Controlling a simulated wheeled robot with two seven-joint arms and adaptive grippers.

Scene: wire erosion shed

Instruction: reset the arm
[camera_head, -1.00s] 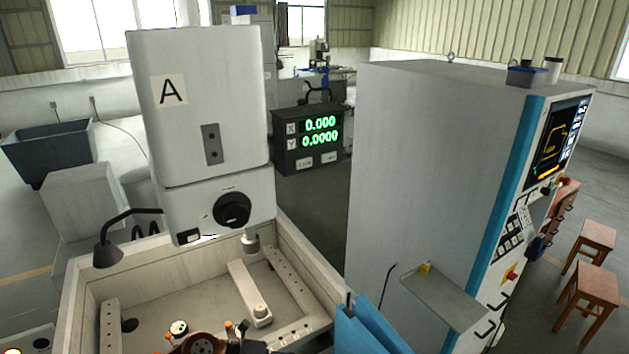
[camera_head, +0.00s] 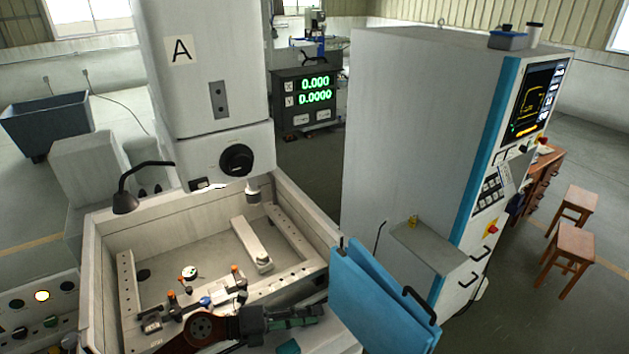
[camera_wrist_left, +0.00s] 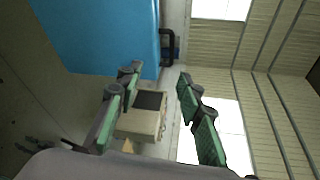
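My left gripper (camera_head: 298,318) reaches in from the bottom left of the head view, over the near edge of the machine's tank, its fingers pointing right toward the blue door panel. In the left wrist view its two green-padded fingers (camera_wrist_left: 158,80) stand apart with nothing held between them. A beige box-like thing with a dark face (camera_wrist_left: 142,114) shows beyond the fingers, well apart from them. My right gripper is not seen in either view.
The open-topped tank (camera_head: 185,228) holds small clamps and parts under the machine head (camera_head: 205,80). A blue door panel (camera_head: 385,300) stands just right of my gripper. The tall control cabinet (camera_head: 420,130) has a shelf (camera_head: 430,247). Two stools (camera_head: 568,250) stand far right.

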